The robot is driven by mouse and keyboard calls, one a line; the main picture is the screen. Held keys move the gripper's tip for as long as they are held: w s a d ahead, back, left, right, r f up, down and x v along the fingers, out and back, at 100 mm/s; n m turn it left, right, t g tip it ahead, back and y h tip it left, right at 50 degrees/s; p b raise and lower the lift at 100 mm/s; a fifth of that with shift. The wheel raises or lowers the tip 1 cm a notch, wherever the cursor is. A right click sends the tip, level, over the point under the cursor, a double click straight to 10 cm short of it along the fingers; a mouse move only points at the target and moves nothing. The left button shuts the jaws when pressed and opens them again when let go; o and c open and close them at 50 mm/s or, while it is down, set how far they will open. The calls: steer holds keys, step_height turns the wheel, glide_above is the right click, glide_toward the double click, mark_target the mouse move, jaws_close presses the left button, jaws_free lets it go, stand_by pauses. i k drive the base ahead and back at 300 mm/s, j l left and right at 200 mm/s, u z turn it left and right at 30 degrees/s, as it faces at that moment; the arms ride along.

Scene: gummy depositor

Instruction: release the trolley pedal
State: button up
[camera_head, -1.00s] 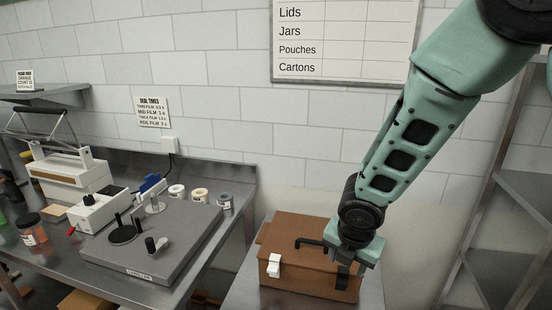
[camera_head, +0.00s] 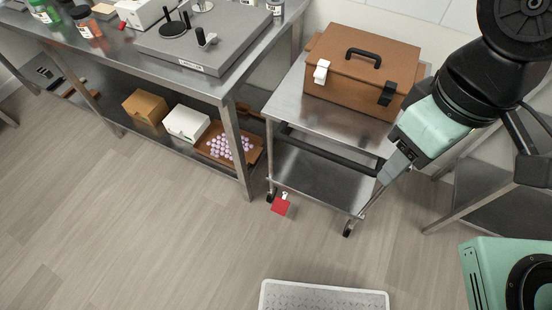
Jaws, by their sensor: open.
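The metal trolley (camera_head: 330,177) stands right of the workbench, with a brown case on its top. A red pedal (camera_head: 281,206) with a small white piece above it is low at the trolley's front left wheel, just above the floor. I cannot tell whether the pedal is pressed. My gripper (camera_head: 387,178) is at the trolley's front right corner, up and to the right of the pedal and well apart from it. It points down and left. Its fingers overlap the end of the dark push bar in the picture; I cannot tell whether they touch it. No held thing shows.
The brown case (camera_head: 346,91) has a dark handle, one white latch and one black latch. Left, the workbench (camera_head: 213,90) carries a grey plate, with boxes and a tray of purple sweets beneath. A pale grated mat (camera_head: 322,297) lies in front. Floor before the pedal is clear.

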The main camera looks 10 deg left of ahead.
mark_target(281, 206)
steer(key=k+j+u, duration=0.1)
steer(key=k, duration=0.3)
steer(key=k+j+u, duration=0.15)
steer(key=k, duration=0.2)
steer(key=k+j+u, duration=0.1)
steer(key=k+j, duration=0.2)
steer(key=k, duration=0.1)
